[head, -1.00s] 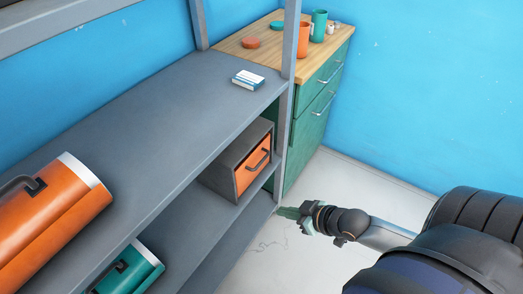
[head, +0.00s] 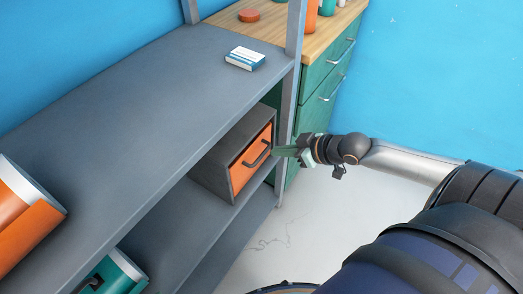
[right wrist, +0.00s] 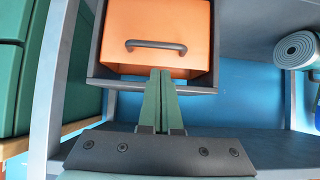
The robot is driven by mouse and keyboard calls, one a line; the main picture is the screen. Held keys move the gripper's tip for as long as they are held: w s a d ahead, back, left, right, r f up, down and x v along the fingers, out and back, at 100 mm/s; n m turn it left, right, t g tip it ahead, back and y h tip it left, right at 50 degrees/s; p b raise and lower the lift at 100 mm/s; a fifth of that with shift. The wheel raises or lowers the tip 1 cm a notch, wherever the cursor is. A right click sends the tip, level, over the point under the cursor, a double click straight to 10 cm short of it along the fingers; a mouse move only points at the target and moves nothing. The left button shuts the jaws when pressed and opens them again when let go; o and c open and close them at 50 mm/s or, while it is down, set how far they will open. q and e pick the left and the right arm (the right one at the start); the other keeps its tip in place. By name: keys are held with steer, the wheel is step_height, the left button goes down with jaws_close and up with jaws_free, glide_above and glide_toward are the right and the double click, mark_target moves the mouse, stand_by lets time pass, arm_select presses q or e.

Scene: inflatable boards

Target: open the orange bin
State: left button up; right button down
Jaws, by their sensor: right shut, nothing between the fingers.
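The orange bin (head: 251,158) is a drawer-like orange front with a dark bar handle (head: 256,153), set in a grey box (head: 213,163) on the lower shelf. It looks closed. In the right wrist view the orange front (right wrist: 184,25) and its handle (right wrist: 156,46) show close up. My right gripper (head: 282,151) is shut and empty. Its green fingertips (right wrist: 161,73) lie just short of the handle in the right wrist view; no contact is clear. My left gripper is not in view.
The grey shelf (head: 150,95) carries a small white-and-blue box (head: 246,58). An orange roll (head: 22,215) and a teal roll (head: 115,275) lie at the left. A shelf post (head: 288,100) and green cabinet (head: 318,105) stand beside the bin. Pale floor is clear at right.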

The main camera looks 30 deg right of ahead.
mark_target(251, 153)
steer(key=b+x, duration=0.2)
steer(key=x, duration=0.4)
steer(key=shift+w+f, duration=0.2)
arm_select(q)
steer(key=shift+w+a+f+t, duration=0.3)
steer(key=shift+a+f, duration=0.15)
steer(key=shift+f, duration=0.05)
arm_select(e)
steer(key=shift+w+a+f, duration=0.25)
steer(key=shift+w+f, duration=0.05)
steer(key=shift+w, duration=0.1)
arm_select(q)
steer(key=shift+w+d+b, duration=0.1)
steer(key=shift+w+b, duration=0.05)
steer(key=shift+b, duration=0.15)
